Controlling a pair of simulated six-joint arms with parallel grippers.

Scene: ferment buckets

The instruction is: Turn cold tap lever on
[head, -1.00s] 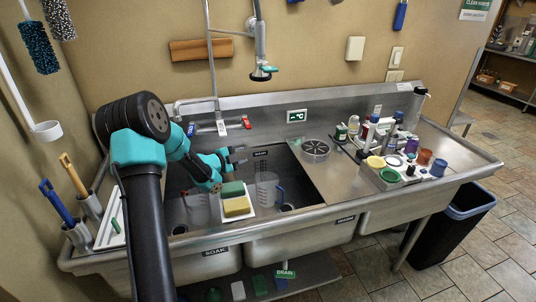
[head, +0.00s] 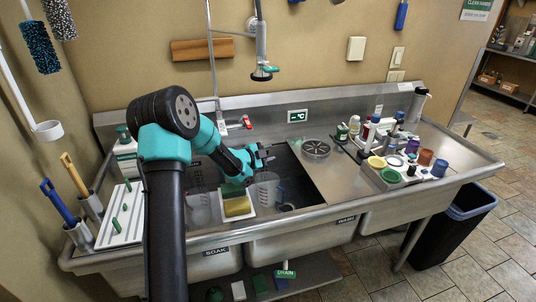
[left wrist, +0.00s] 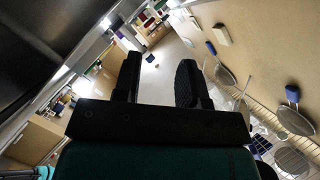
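The red tap lever (head: 246,122) shows on the faucet at the back of the sink, beside its white tag (head: 223,128). The blue cold tap lever is hidden behind my left arm in the head view. My left gripper (head: 266,156) is over the sink basin, below and right of the red lever and apart from it. In the left wrist view its two fingers (left wrist: 156,82) stand apart with nothing between them. No tap lever can be made out in that view. My right gripper is not in view.
A sponge caddy (head: 238,216) and a clear jug (head: 267,190) stand below my gripper. A round strainer (head: 316,149) lies to the right. A tray (head: 392,182) of cups and bottles is farther right. The steel backsplash (head: 345,107) bounds the back.

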